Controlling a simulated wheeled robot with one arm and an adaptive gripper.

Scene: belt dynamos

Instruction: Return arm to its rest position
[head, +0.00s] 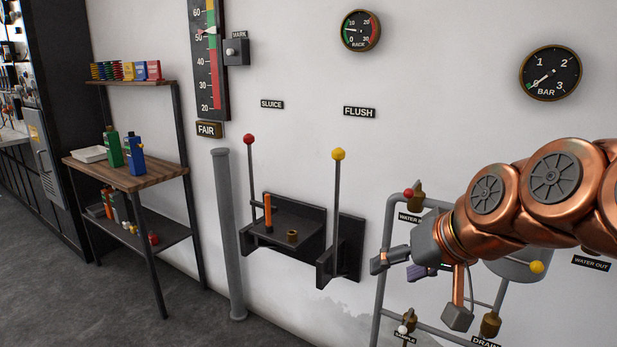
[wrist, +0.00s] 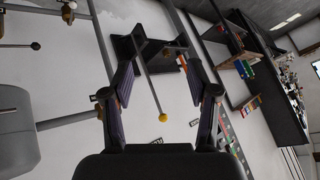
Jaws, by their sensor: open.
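My copper arm reaches in from the right of the head view. My gripper (head: 402,268) is in front of the pipe frame, to the right of the yellow-knobbed FLUSH lever (head: 338,190). In the wrist view my gripper (wrist: 158,68) is open, its two dark fingers spread wide apart with nothing held between them. The yellow-knobbed lever (wrist: 150,82) shows beyond the gap between the fingers. In the head view the red-knobbed SLUICE lever (head: 251,180) stands upright, and the FLUSH lever is also upright, apart from my gripper.
A grey pipe frame (head: 379,305) with valves is behind and below my gripper. A dark wall shelf (head: 312,222) holds an orange-handled tool and a brass piece. A wooden rack (head: 140,180) with bottles stands left. Open floor (head: 90,300) lies in front of it.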

